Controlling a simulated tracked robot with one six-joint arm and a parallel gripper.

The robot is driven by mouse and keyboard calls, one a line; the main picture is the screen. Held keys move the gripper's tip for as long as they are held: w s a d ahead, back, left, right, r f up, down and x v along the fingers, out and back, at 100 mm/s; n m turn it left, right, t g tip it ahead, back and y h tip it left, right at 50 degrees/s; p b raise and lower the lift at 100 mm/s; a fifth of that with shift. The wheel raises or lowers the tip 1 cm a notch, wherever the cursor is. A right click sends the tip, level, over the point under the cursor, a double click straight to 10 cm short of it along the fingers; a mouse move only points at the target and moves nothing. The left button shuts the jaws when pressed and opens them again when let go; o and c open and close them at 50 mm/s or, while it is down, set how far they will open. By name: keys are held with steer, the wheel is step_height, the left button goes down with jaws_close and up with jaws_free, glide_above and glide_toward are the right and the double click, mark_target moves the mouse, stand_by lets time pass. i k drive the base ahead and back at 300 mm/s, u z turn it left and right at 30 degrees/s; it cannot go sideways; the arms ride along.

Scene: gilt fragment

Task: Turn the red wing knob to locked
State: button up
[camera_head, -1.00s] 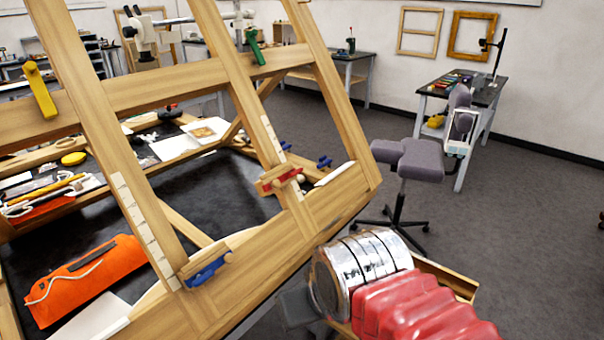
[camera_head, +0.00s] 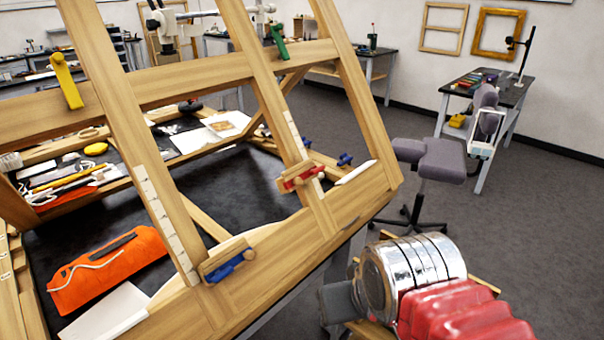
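The red wing knob (camera_head: 302,178) sits on a small wooden block on the slanted wooden frame (camera_head: 290,250), right of the picture's middle. Its wings lie at a slant, rising to the right. My arm, with a silver ribbed cylinder and a red sleeve, is at the lower right, well apart from the knob. A grey block at the cylinder's left end may be part of my gripper. No fingers can be made out there, and nothing touches the knob.
Other knobs on the frame are blue (camera_head: 230,266), green (camera_head: 280,42) and yellow (camera_head: 66,80). An orange pouch (camera_head: 105,268) lies on the black surface behind the frame. A grey chair (camera_head: 430,160) stands to the right, with open floor beyond it.

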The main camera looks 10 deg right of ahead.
mark_target(315, 171)
steer(key=u, duration=0.3)
steer(key=k, duration=0.9)
steer(key=u, duration=0.7)
steer(key=k, duration=0.45)
steer(key=u, duration=0.4)
steer(key=i, duration=1.05)
steer(key=z, duration=0.45)
steer(key=i, duration=0.6)
steer(key=z, duration=0.45)
